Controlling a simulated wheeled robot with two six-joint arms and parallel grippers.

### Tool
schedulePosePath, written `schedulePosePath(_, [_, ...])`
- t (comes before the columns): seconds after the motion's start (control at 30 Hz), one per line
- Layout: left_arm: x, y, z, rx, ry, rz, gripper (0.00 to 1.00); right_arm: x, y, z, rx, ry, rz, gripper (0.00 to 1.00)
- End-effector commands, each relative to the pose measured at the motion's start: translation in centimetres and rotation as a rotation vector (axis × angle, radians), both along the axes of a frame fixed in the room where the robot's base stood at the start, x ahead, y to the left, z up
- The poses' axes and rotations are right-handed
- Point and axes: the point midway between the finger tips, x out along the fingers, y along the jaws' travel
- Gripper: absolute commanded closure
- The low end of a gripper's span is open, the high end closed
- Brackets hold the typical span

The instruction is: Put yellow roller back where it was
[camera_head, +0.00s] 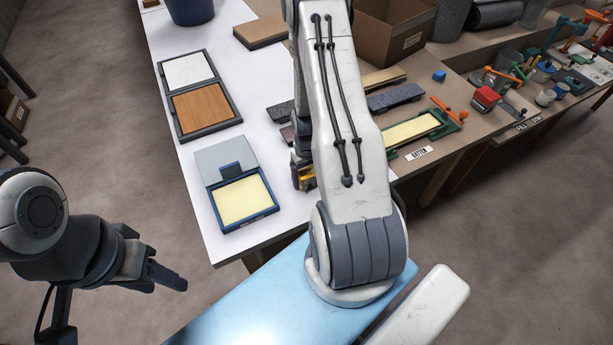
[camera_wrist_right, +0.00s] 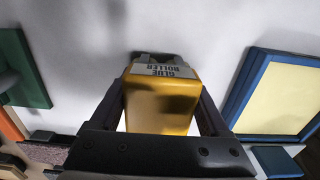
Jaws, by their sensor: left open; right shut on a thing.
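The yellow roller (camera_wrist_right: 160,105), with a label reading "GLUE ROLLER", sits between the fingers of my right gripper (camera_wrist_right: 163,95) in the right wrist view. The gripper is shut on it. In the head view only a small yellow part of the roller (camera_head: 307,178) shows, beside my right arm, over the right part of the white table. I cannot tell whether it touches the tabletop. My left gripper (camera_head: 160,270) is open and empty at the lower left, off the table.
A blue-framed tray with a pale yellow pad (camera_head: 216,207) lies left of the roller; its blue frame (camera_wrist_right: 248,80) shows right in the wrist view. A framed wooden panel (camera_head: 178,126) lies behind. A green fixture (camera_head: 445,119) stands on the brown bench. White table between is clear.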

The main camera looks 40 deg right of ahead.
Motion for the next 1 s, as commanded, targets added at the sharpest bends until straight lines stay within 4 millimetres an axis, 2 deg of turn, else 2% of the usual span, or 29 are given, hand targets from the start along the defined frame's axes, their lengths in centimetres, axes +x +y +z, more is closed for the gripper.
schedulePosePath(0.23, [0.0,0.0,-0.4,0.000,0.000,0.000,0.50,0.0,0.0,-0.4,0.000,0.000,-0.001,1.00])
schedulePosePath(0.27, [0.0,0.0,-0.3,0.000,0.000,0.000,0.50,0.0,0.0,-0.3,0.000,0.000,-0.001,0.09])
schedulePosePath(0.3, [0.0,0.0,-0.2,0.000,0.000,0.000,0.50,0.0,0.0,-0.3,0.000,0.000,-0.001,0.00])
schedulePosePath(0.53, [0.0,0.0,-0.2,0.000,0.000,0.000,0.50,0.0,0.0,-0.2,0.000,0.000,-0.001,0.00])
schedulePosePath(0.67, [0.0,0.0,-0.1,0.000,0.000,0.000,0.50,0.1,-0.1,0.5,-0.002,-0.003,-0.001,0.00])
schedulePosePath(0.77, [0.0,0.0,-0.2,0.000,0.000,0.000,0.50,0.1,-0.1,1.9,-0.002,-0.004,-0.002,0.00])
schedulePosePath(1.0, [0.0,0.0,-0.7,0.000,0.000,0.000,0.50,0.2,-0.1,6.8,-0.003,-0.005,-0.001,0.00])
